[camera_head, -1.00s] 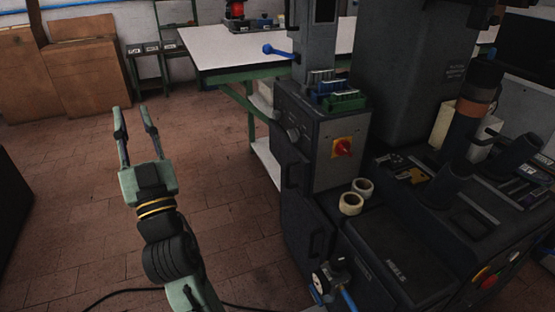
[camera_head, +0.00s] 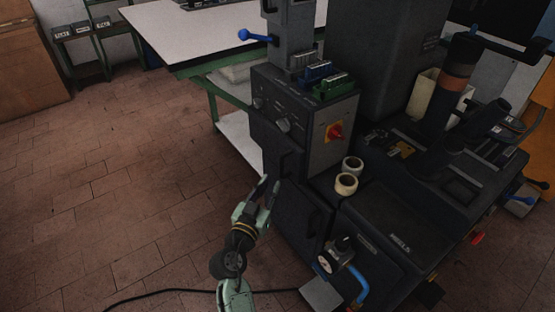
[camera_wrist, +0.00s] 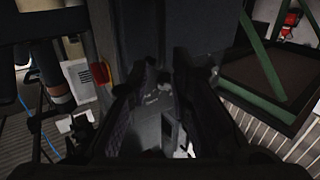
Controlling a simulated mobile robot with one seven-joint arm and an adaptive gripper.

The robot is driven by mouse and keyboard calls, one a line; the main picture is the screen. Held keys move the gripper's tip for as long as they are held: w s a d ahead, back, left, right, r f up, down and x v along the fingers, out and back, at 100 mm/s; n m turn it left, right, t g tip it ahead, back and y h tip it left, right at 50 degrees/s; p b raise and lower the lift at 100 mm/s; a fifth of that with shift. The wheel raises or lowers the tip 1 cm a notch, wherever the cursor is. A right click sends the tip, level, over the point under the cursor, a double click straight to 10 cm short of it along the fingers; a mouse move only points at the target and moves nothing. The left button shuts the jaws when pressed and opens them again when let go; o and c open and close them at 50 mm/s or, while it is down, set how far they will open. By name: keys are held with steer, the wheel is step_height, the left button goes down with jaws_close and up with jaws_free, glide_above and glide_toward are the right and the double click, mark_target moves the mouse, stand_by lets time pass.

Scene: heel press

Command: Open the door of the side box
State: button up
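The dark press machine (camera_head: 384,215) carries two dark panels with bar handles on its left side. The upper panel's handle (camera_head: 289,168) is below the knobs, and the lower door (camera_head: 301,214) has its handle at its right edge. Both look shut; I cannot tell for certain which one is the side box's door. My gripper (camera_head: 268,187) is open and empty, just in front of the lower door's left part in the head view. Contact cannot be made out. In the wrist view my gripper's fingers (camera_wrist: 162,75) are spread before dark machine surfaces; no handle is clear there.
A red and yellow switch (camera_head: 335,132) is on the front panel. Two tape rolls (camera_head: 346,184) stand on the machine's ledge. A gauge with a blue hose (camera_head: 359,284) juts out at the lower front. A white-topped table (camera_head: 200,40) is behind. Open brick floor lies left.

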mark_target(281, 165)
steer(key=p+x, duration=0.3)
steer(key=x, duration=0.5)
steer(key=shift+w+d+r, duration=0.15)
steer(key=shift+w+d, duration=0.05)
steer(key=shift+w, duration=0.15)
steer(key=shift+w+d, duration=0.2)
steer(key=shift+w, duration=0.4)
steer(key=shift+c, duration=0.4)
jaws_close()
